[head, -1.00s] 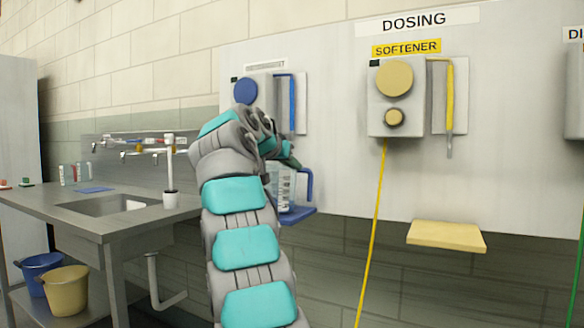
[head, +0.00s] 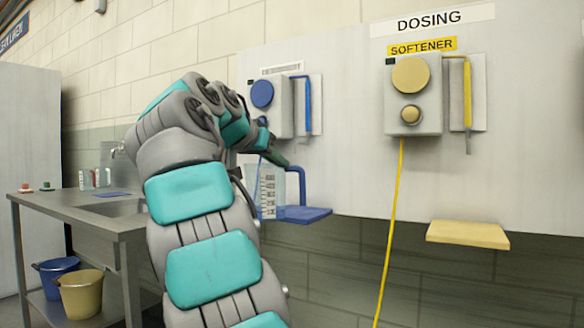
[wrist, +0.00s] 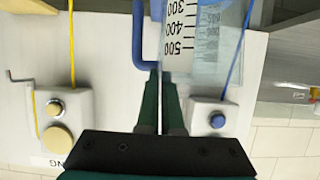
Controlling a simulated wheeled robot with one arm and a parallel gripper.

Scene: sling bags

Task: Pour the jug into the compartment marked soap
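The clear measuring jug (head: 267,190) has dark scale marks and a blue handle (head: 301,186). It is upright at the left part of a blue shelf (head: 305,214); I cannot tell whether its base touches the shelf. The jug also shows in the wrist view (wrist: 180,35), at the top. My gripper (wrist: 160,75) has dark green fingers, nearly together with a thin gap, at the jug's upper edge on the handle side. It looks shut on the jug, though the contact is partly hidden. In the head view my gripper (head: 283,160) is above the jug. No soap label is readable.
A blue-knobbed dispenser (head: 268,100) is above the jug; its label is unreadable. A yellow dispenser (head: 412,97) marked SOFTENER and a yellow shelf (head: 468,234) are to the right. A steel sink bench (head: 75,215) stands left, with a blue bucket (head: 55,270) and yellow bucket (head: 88,293) below.

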